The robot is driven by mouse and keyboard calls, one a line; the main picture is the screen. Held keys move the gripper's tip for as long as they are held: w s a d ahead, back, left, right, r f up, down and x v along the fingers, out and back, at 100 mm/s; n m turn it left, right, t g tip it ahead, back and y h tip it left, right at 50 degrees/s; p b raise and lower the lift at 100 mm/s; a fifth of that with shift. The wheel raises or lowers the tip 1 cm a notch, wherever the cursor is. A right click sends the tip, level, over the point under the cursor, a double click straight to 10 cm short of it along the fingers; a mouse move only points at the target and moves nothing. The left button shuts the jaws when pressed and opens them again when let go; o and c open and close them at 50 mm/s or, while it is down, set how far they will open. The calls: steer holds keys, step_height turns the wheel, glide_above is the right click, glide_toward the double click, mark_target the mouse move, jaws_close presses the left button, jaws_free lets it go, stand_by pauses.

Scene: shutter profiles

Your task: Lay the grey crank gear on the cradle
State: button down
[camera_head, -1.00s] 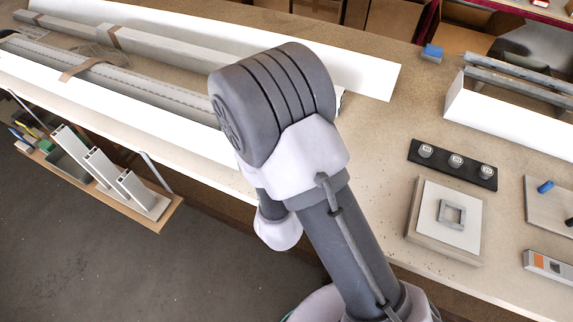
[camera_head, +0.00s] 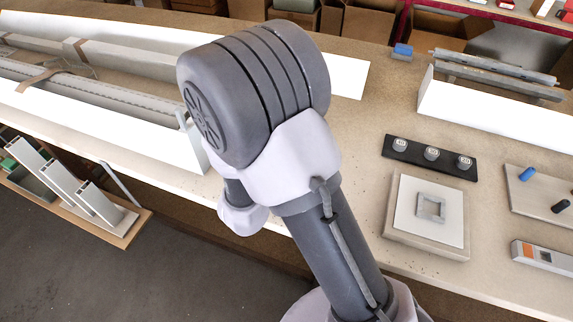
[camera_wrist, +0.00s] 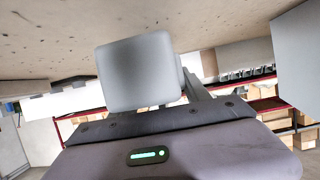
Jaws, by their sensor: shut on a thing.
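My gripper (camera_wrist: 150,112) shows in the wrist view, shut on a smooth grey block-like piece, which I take for the grey crank gear (camera_wrist: 138,75). The piece hides most of the fingers. In the head view my arm's big joint covers the middle, and neither the gripper nor the held piece shows. A square wooden block with a white top and a small grey square frame (camera_head: 431,207) lies on the bench at the right. It may be the cradle, but I cannot tell for sure. The held piece appears apart from it.
A black strip with three numbered weights (camera_head: 431,158) lies behind the white-topped block. A tray with a blue and a black piece (camera_head: 545,190) is at right. White-walled troughs with long profiles (camera_head: 90,90) fill the left. Bare bench (camera_head: 365,130) lies right of my arm.

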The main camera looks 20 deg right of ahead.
steer(key=shift+w+d, duration=0.1)
steer(key=shift+w, duration=0.25)
steer(key=shift+w+d, duration=0.2)
steer(key=shift+w, duration=0.35)
step_height(320, 180, down, 4)
steer(key=b, duration=0.2)
steer(key=shift+b, duration=0.3)
steer(key=shift+s+r, duration=0.1)
steer(key=shift+r, duration=0.15)
steer(key=c, duration=0.5)
jaws_free()
steer(key=shift+f, duration=0.1)
